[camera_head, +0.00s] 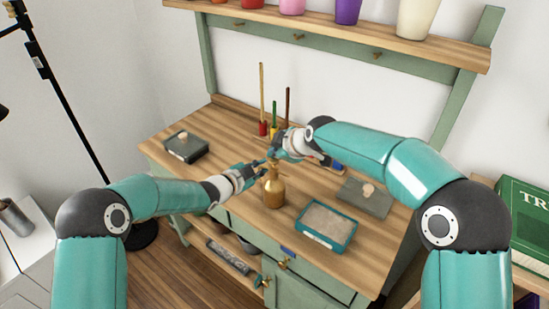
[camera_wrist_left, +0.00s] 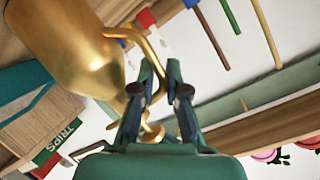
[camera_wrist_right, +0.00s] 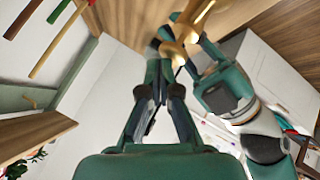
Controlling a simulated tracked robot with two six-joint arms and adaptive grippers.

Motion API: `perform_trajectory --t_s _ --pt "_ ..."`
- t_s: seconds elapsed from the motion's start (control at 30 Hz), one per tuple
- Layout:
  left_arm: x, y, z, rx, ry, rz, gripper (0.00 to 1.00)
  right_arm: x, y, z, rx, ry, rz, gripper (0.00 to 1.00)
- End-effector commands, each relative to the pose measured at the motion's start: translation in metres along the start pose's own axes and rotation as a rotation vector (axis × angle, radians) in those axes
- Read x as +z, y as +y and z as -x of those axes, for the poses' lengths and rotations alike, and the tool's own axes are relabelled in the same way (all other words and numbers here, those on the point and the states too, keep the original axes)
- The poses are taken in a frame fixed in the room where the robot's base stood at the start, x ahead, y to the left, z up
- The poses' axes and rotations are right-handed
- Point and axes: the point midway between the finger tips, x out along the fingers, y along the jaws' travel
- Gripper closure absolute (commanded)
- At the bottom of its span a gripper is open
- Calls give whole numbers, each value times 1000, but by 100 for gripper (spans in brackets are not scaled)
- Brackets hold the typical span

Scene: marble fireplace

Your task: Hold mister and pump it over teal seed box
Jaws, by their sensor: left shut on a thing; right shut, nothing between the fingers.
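The brass mister (camera_head: 273,190) stands upright near the middle of the bench, left of the teal seed box (camera_head: 326,228), which holds pale soil. I cannot tell whether the mister's base touches the bench. The mister (camera_wrist_left: 75,50) fills the upper left of the left wrist view. My left gripper (camera_head: 260,169) is shut on its curved handle, partly hidden by the fingers. My right gripper (camera_head: 273,153) is shut and empty at the mister's top. In the right wrist view, its fingertips (camera_wrist_right: 166,66) are close to the brass top (camera_wrist_right: 178,45); contact is unclear.
A grey box with a lid (camera_head: 185,146) is at the bench's left; a grey lid (camera_head: 364,197) lies behind the seed box. Upright coloured sticks (camera_head: 263,100) stand at the back. Pots (camera_head: 292,5) line the shelf above. The bench front right is clear.

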Motion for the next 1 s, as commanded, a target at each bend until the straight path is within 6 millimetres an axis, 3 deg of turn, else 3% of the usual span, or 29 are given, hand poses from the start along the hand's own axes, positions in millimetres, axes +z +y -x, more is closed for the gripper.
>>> perform_trajectory --t_s 1.0 --pt "0 0 0 -1 -1 0 100 6 -6 -8 -2 -2 0 100"
